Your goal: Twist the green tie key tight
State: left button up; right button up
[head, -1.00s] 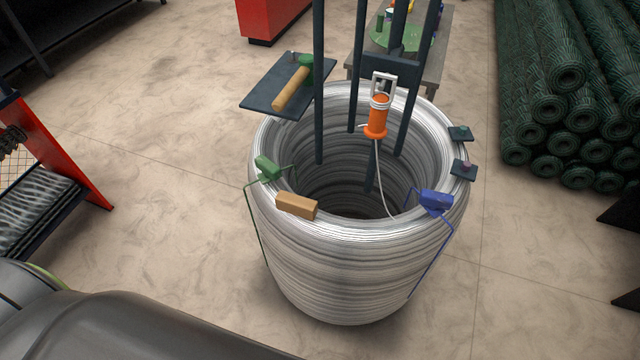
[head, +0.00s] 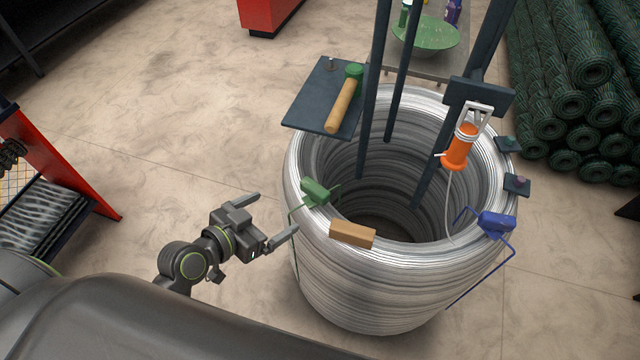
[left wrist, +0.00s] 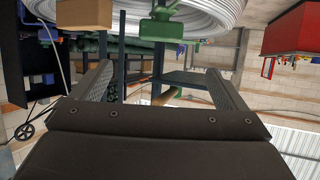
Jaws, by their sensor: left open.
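The green tie key (head: 316,191) sits on the front-left rim of the big wire coil (head: 390,290), with a thin green tie running down the coil's outer side. My left gripper (head: 272,215) is open and empty just left of the coil, short of the green key and apart from it. In the left wrist view the open fingers (left wrist: 160,80) frame the lower middle, and the green key (left wrist: 160,25) shows beyond them near the top. My right gripper is not in view.
A tan block (head: 352,234) lies on the rim right of the green key. A blue tie key (head: 496,222) is on the right rim. A dark plate (head: 308,110) with a mallet (head: 342,106) stands behind. An orange tool (head: 461,148) hangs by dark posts.

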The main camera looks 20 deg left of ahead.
aim_at(319, 186)
pick_arm(q)
jog(key=p+x, duration=0.3)
jog(key=x, duration=1.2)
jog(key=shift+w, duration=0.3)
jog(key=shift+x, duration=0.9)
jog(key=shift+c, duration=0.3)
jog(key=c, duration=0.9)
